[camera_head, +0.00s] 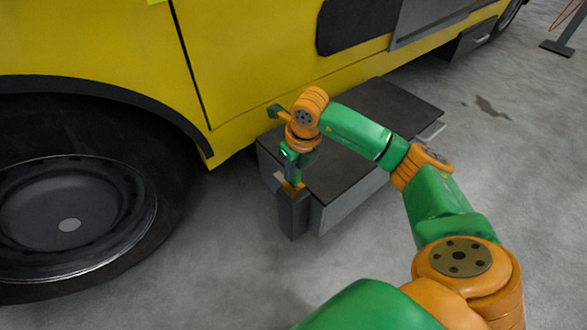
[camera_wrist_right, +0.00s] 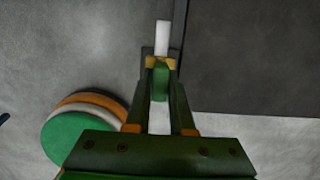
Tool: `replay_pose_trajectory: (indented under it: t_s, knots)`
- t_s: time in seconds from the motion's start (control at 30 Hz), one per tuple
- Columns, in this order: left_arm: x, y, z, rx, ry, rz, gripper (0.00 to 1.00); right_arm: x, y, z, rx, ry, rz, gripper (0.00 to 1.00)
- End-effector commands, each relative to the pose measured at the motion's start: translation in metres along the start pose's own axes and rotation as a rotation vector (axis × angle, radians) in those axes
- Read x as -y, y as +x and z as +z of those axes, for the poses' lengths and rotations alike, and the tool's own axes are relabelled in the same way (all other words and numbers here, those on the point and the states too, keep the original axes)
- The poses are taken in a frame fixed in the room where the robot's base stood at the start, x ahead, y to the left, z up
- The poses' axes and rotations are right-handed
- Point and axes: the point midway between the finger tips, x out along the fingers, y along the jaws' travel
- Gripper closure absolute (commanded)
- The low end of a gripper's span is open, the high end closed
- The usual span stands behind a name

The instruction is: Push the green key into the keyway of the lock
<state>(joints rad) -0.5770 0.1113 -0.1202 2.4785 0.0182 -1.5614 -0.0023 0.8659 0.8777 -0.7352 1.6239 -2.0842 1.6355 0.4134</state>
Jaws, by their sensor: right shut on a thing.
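My right gripper (camera_head: 292,174) points down over the top of a dark upright post in the head view. In the right wrist view my right gripper (camera_wrist_right: 161,92) is shut on the green key (camera_wrist_right: 160,76), which shows between its fingers. The brass-yellow lock (camera_wrist_right: 151,62) lies right at the far end of the key; it also shows in the head view (camera_head: 294,188) on top of the post. The keyway is hidden, and I cannot tell whether the key's tip is inside it. My left gripper is not in view.
The dark post (camera_head: 292,215) stands against a low dark box-like step (camera_head: 345,150) beside a yellow truck (camera_head: 110,45). A large wheel (camera_head: 75,220) is at the left. A pale strip (camera_wrist_right: 162,38) sticks out beyond the lock. Grey floor (camera_head: 510,130) is open at the right.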

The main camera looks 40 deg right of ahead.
Motion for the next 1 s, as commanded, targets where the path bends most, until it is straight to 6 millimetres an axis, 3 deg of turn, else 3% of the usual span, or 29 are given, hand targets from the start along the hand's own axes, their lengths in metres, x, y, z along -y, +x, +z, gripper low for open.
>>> replay_pose_trajectory:
  t_s: [1.0]
  knots:
    - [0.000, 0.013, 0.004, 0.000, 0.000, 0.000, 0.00, 0.000, 0.018, -0.004, 0.000, 0.000, 0.000, 1.00]
